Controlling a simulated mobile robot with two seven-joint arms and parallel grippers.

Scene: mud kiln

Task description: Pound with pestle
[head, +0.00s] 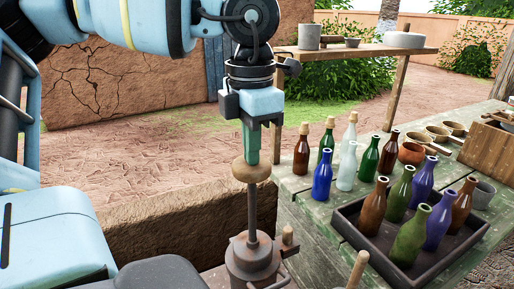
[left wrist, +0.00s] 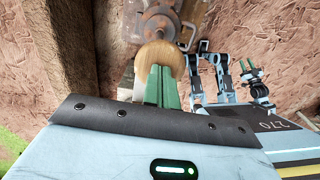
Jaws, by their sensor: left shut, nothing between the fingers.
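The pestle (head: 252,210) stands upright, a dark rod with a round wooden knob on top. Its lower end is hidden inside the rusty metal mortar (head: 252,262). My left gripper (head: 250,158) points down with its green fingers shut and empty, right at the top of the knob. I cannot tell whether the fingertips touch it. In the left wrist view the knob (left wrist: 153,62) lies just beyond the fingers, with the mortar (left wrist: 160,18) behind it. My right gripper (left wrist: 248,67) shows small in the left wrist view, its green fingers apart and empty.
A wooden table (head: 292,192) on the right holds several coloured bottles and a dark tray (head: 345,224) with more bottles. Small bowls and a wooden box (head: 488,146) stand further back. A low mud wall (head: 170,224) runs behind the mortar. Wooden handles rise beside the mortar.

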